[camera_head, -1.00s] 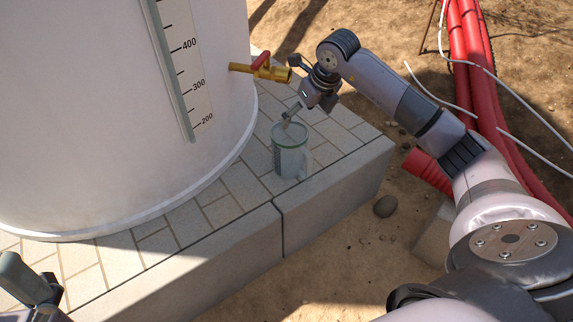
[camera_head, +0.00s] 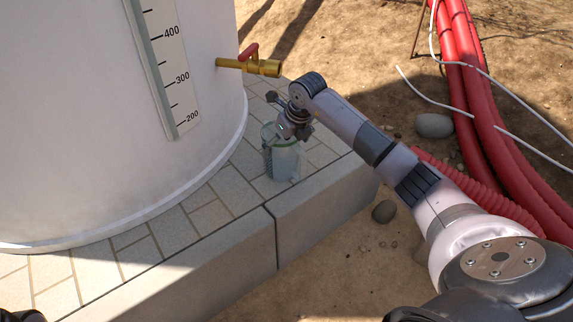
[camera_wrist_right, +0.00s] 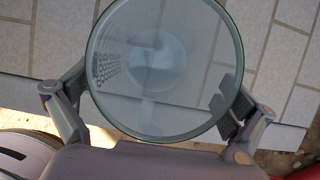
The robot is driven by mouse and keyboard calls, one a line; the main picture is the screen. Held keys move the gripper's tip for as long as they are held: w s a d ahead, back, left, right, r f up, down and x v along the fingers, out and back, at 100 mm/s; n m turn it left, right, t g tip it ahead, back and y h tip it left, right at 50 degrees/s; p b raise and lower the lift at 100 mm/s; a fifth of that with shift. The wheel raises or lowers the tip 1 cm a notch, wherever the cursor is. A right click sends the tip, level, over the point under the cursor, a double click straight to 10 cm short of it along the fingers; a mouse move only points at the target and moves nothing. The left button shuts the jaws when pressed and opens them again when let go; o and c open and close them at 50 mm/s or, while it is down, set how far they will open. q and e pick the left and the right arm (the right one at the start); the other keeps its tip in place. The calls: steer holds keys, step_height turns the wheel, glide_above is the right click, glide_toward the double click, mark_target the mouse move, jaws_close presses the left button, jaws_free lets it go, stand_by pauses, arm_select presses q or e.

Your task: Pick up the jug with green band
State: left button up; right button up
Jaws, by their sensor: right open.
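The clear jug with green band (camera_head: 284,164) stands upright on the paved ledge, below the brass tap. Its handle faces right in the head view. My right gripper (camera_head: 283,133) is open at the jug's top, reaching down from above, and hides part of the rim. In the right wrist view I look down into the jug (camera_wrist_right: 160,75), with its round rim between the open fingers of the right gripper (camera_wrist_right: 150,92). The right finger overlaps the rim there; I cannot tell whether it touches. Only a dark piece of my left gripper (camera_head: 20,315) shows at the bottom left corner.
A large white tank (camera_head: 90,110) with a level scale stands close to the jug's left. A brass tap (camera_head: 250,66) with a red handle sticks out above. The ledge (camera_head: 225,285) drops to sandy ground with stones. Red hoses (camera_head: 480,120) lie at right.

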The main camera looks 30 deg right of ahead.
steer(key=shift+w+f, duration=0.2)
steer(key=shift+f, duration=0.2)
steer(key=shift+c, duration=0.6)
steer(key=c, duration=1)
